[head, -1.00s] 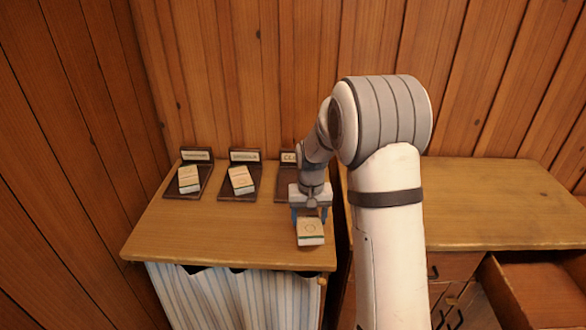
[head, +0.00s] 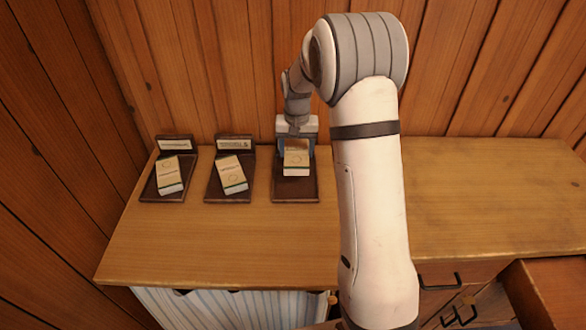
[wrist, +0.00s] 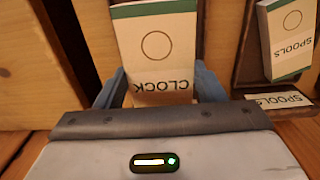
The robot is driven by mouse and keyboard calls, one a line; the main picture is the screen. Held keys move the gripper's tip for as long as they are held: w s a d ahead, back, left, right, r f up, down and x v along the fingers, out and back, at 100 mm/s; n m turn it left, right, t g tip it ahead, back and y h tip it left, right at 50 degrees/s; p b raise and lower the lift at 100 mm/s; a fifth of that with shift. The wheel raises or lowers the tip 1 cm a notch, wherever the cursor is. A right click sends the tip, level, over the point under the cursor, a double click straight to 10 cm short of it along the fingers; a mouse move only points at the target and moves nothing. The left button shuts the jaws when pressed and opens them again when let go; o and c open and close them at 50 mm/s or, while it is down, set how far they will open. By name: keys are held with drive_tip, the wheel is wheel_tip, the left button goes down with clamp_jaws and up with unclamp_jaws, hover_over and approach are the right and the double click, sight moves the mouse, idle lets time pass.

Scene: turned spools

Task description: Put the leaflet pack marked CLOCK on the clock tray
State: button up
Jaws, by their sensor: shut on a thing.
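The leaflet pack marked CLOCK (wrist: 155,45) is cream with a green band, and a circle is printed above its name. It also shows in the head view (head: 297,162). My gripper (head: 296,150) is shut on this pack, with a blue finger on each side of it in the wrist view (wrist: 160,88). The pack is over the dark tray at the right of the row (head: 295,190). I cannot tell whether it touches that tray. The label at the back of this tray is hidden behind my gripper.
The middle tray (head: 217,192) holds a pack marked SPOOLS (wrist: 290,35). The left tray (head: 150,190) holds another pack (head: 168,175). The front of the wooden top (head: 210,250) is clear. An open drawer (head: 550,290) is at the lower right.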

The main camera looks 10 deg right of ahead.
sight(296, 152)
wheel_tip(296, 152, down, 8)
drive_tip(key=shift+s+a+r, duration=0.1)
drive_tip(key=shift+a+r, duration=0.05)
drive_tip(key=shift+r, duration=0.1)
drive_tip(key=shift+f, duration=0.15)
drive_tip(key=o, duration=1.1)
drive_tip(key=shift+c, duration=0.2)
wheel_tip(296, 152, up, 12)
drive_tip(key=shift+r, duration=0.15)
drive_tip(key=s+r+n+t, duration=0.1)
drive_tip(key=s+r, duration=0.3)
drive_tip(key=s, duration=1.1)
drive_tip(key=s+r+n+t, duration=0.1)
drive_tip(key=s+r, duration=0.3)
drive_tip(key=s, duration=1.1)
drive_tip(key=shift+s+t, duration=0.3)
drive_tip(key=shift+s, duration=0.1)
